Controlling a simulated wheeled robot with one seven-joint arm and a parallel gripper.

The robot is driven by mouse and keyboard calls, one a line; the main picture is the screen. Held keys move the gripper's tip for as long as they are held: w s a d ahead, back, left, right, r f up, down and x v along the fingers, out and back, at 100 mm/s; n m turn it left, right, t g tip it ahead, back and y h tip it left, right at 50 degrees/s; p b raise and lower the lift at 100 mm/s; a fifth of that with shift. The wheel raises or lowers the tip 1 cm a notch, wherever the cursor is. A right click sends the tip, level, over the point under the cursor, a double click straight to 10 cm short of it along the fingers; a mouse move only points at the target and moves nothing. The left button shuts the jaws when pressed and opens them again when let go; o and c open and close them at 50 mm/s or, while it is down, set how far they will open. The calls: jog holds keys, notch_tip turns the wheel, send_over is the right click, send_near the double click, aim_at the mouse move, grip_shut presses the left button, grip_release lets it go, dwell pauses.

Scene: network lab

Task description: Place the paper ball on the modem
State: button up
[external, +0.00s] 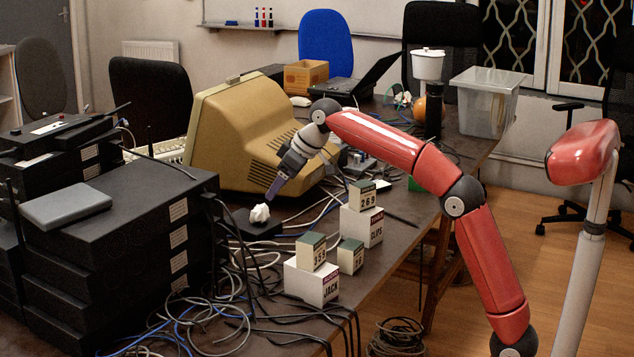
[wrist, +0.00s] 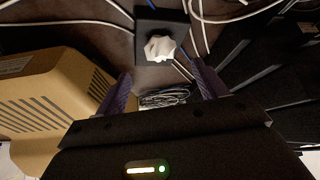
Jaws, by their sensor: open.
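The paper ball (external: 259,213) is white and crumpled. It rests on a small flat black box (external: 250,229), which looks like the modem, on the table beside the beige monitor. In the wrist view the paper ball (wrist: 160,48) sits on the black box (wrist: 148,18), near the box's lower edge. My gripper (external: 272,192) is just above and to the right of the ball in the external view. In the wrist view my gripper (wrist: 160,85) has its fingers spread wide and empty, with the ball beyond the fingertips and apart from them.
A beige monitor (external: 245,135) stands close behind my gripper. Stacked black devices (external: 120,235) stand to the left. Loose cables (external: 215,310) lie in front. Small boxes (external: 312,280) stand to the right. Cables also run around the black box.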

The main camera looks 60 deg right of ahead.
jog(key=v, duration=0.2)
jog(key=shift+s+r, duration=0.15)
jog(key=shift+r, duration=0.15)
jog(key=s+a+r+n+t, duration=0.1)
jog(key=s+n+t, duration=0.1)
jog(key=s, duration=0.7)
jog(key=s+a+n+t, duration=0.1)
jog(key=s+a+n, duration=0.15)
jog(key=s, duration=0.75)
jog(key=s+d+f+m+g, duration=0.2)
jog(key=s+d+f+m, duration=0.1)
jog(key=s+f, duration=0.6)
jog(key=s+d+f+m+g+h, duration=0.1)
jog(key=s+d+f+m, duration=0.2)
jog(key=s+f, duration=0.6)
notch_tip(320, 180, down, 4)
jog(key=shift+f+m+g, duration=0.2)
jog(key=shift+m+g, duration=0.2)
jog(key=shift+m, duration=0.15)
